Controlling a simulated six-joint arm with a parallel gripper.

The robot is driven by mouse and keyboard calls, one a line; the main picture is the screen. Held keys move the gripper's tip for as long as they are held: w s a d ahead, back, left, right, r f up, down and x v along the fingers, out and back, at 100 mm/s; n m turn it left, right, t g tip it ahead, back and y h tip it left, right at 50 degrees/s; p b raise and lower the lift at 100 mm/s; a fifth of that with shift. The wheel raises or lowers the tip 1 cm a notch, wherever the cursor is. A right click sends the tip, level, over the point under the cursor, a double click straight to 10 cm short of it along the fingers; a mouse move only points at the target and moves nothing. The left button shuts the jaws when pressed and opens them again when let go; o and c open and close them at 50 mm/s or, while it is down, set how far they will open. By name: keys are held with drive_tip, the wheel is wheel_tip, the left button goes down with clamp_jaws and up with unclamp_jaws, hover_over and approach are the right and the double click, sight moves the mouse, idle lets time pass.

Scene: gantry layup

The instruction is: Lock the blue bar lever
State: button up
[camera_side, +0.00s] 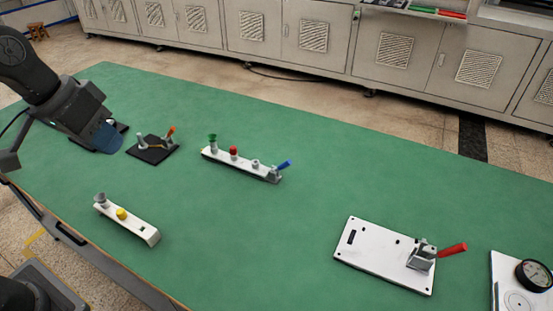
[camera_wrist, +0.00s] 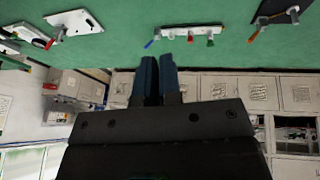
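The blue lever (camera_side: 284,164) sticks up at a tilt from a grey clamp at the right end of a narrow white bar (camera_side: 243,167). In the wrist view the blue lever (camera_wrist: 149,44) shows at the left end of the bar (camera_wrist: 180,31), just beyond my fingertips in the picture. My gripper (camera_side: 104,138) is over the left part of the table, well away from the bar. Its two blue fingers (camera_wrist: 158,58) look nearly together in the wrist view, with nothing seen between them.
The bar also carries green (camera_side: 212,137) and red (camera_side: 233,150) knobs. A black plate with an orange lever (camera_side: 171,130), a white bar with a yellow button (camera_side: 121,213), a white plate with a red lever (camera_side: 452,249) and a gauge (camera_side: 535,275) stand around.

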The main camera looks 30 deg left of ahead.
sight(284, 163)
drive_tip(key=w+h, duration=0.1)
drive_tip(key=w, duration=0.2)
drive_tip(key=w+d+g, duration=0.1)
drive_tip(key=w, duration=0.3)
drive_tip(key=w+d+f+h, duration=0.1)
drive_tip(key=w, duration=0.2)
drive_tip(key=shift+w+h, duration=0.2)
drive_tip(key=shift+h, duration=0.1)
clamp_jaws()
drive_tip(key=w+f+h, duration=0.2)
drive_tip(key=w+f, duration=0.5)
drive_tip(key=w, duration=0.3)
drive_tip(key=w+f+n+h, duration=0.1)
drive_tip(key=w+f+h, duration=0.2)
drive_tip(key=w+f, duration=0.4)
drive_tip(key=w, duration=0.3)
drive_tip(key=shift+w+d+f+g, duration=0.15)
drive_tip(key=shift+f+g, duration=0.15)
drive_tip(key=shift+f, duration=0.05)
drive_tip(key=x, duration=1.4)
drive_tip(key=shift+d+r, duration=0.2)
drive_tip(key=shift+d, duration=0.15)
